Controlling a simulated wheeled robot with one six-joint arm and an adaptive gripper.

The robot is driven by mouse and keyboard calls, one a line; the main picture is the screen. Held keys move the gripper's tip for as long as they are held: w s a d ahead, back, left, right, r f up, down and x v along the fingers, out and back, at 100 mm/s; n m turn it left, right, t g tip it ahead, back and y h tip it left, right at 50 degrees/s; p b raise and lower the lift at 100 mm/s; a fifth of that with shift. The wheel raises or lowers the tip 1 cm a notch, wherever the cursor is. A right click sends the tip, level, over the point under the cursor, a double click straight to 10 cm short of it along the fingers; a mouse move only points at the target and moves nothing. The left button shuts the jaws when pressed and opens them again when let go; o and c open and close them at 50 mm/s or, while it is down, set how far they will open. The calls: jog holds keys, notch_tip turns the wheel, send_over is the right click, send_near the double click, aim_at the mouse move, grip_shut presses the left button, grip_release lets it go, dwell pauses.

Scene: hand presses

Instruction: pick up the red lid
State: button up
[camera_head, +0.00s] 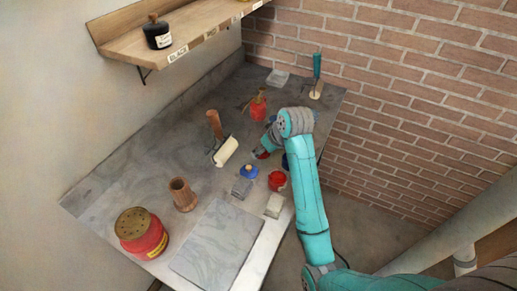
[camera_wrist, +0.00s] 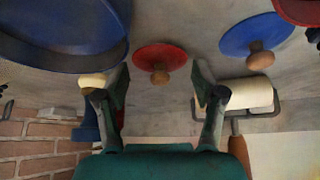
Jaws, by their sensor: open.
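The red lid (camera_wrist: 148,55) is a round disc with a wooden knob (camera_wrist: 160,77), lying on the counter in the wrist view. It sits ahead of my gripper (camera_wrist: 157,92), roughly centred between the two open fingers, with nothing held between them. Whether the fingers are level with the knob is hard to tell. In the head view, a small red patch by my gripper (camera_head: 260,153) seems to be the lid (camera_head: 263,155), mostly hidden by my arm.
A blue lid (camera_wrist: 250,35) lies to the right, and a large blue pot (camera_wrist: 60,45) stands close on the left. A white roller (camera_wrist: 248,94) is near the right finger. A red pot (camera_head: 277,183) and grey block (camera_head: 241,188) stand nearby.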

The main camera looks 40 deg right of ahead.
jog(key=shift+c, duration=0.3)
jog(key=c, duration=1)
jog(key=shift+c, duration=0.6)
jog(key=shift+f, duration=0.1)
